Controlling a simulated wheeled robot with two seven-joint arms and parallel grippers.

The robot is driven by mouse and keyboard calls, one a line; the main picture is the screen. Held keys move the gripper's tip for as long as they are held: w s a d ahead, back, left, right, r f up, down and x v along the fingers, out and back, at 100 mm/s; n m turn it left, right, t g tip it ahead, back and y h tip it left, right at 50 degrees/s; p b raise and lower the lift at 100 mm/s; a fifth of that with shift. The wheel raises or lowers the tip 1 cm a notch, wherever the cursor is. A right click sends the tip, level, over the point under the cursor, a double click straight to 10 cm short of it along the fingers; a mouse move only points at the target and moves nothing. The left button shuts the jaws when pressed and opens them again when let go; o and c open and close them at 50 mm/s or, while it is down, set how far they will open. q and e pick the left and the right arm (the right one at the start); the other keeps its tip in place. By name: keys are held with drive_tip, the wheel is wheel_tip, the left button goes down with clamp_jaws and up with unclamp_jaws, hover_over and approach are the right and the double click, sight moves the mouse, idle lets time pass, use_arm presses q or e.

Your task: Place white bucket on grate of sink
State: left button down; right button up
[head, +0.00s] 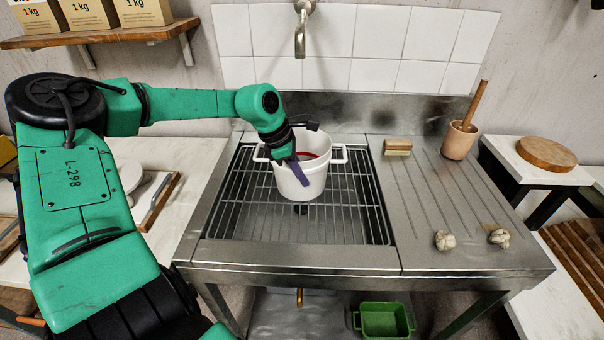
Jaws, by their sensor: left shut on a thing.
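The white bucket (308,183) is upright over the metal grate (345,220) of the sink, towards its back. It has a handle on each side and something dark red shows inside. I cannot tell whether its base touches the grate. My left gripper (298,172) reaches down at the bucket's near left rim and is shut on its wall. One dark finger shows on the outside; the other finger is hidden inside the bucket. My right gripper is not in view.
A faucet (300,32) hangs from the wall above the bucket. On the drainboard (420,205) are a brush (397,147), a clay pot (459,141) with a wooden handle and two small lumps (445,240). A green tub (384,320) is below. The front of the grate is clear.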

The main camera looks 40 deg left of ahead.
use_arm(q)
drive_tip(key=c, duration=1)
unclamp_jaws()
drive_tip(key=shift+s+a+r, duration=0.1)
drive_tip(key=shift+r, duration=0.4)
drive_tip(key=v, duration=1.1)
drive_tip(key=shift+s+b, duration=0.1)
drive_tip(key=shift+b, duration=0.2)
